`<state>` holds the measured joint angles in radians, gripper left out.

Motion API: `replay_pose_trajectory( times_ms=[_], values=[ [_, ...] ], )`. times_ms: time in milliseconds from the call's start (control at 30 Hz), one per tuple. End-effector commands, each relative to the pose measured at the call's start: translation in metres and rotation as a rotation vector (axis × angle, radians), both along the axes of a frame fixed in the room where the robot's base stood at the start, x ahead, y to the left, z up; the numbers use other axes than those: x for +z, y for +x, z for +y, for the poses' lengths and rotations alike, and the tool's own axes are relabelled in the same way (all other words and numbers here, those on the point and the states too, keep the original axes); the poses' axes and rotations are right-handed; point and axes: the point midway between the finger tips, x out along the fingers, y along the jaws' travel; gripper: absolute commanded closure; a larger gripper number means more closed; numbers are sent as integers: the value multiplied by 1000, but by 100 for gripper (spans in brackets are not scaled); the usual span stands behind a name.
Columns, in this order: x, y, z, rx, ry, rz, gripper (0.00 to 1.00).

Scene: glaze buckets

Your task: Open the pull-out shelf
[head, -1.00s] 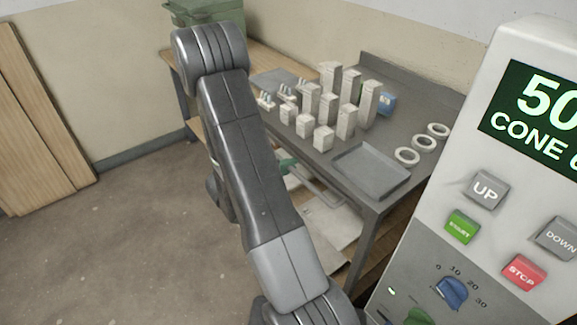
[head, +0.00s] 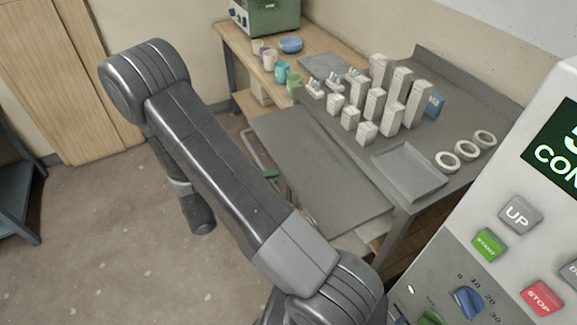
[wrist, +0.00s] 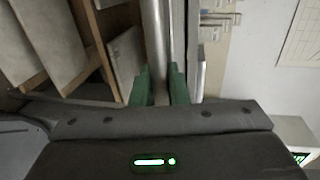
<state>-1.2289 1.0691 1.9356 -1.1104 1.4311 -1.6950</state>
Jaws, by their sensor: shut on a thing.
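The pull-out shelf (head: 315,165) is a flat grey panel that sticks out from under the top of the grey metal table in the head view. A metal bar handle (head: 251,150) runs along its outer side. My gripper (wrist: 160,75) is shut on the bar handle, which also shows in the wrist view (wrist: 155,35) between its green fingers. In the head view my arm hides most of the gripper and part of the handle; a bit of green finger shows beside the shelf.
The grey table carries white kiln posts (head: 390,100), a tray (head: 410,170) and white rings (head: 465,152). A wooden bench (head: 235,45) with cups stands behind. A control panel (head: 500,240) is close on the right. The floor (head: 100,240) at left is clear.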

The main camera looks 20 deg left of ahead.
Motion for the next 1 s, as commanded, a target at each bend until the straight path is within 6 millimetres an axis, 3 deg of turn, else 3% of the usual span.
replay_pose_trajectory(
  times_ms=[233, 733, 767, 833, 1000],
  values=[
    [0, -21, 22, 2, 0, 1, 100],
    [-1, -26, 26, -1, 0, 2, 100],
    [-1, -26, 26, -1, 0, 2, 84],
    [-1, -26, 26, -1, 0, 2, 70],
    [0, -26, 26, -1, 1, 1, 68]
  ],
)
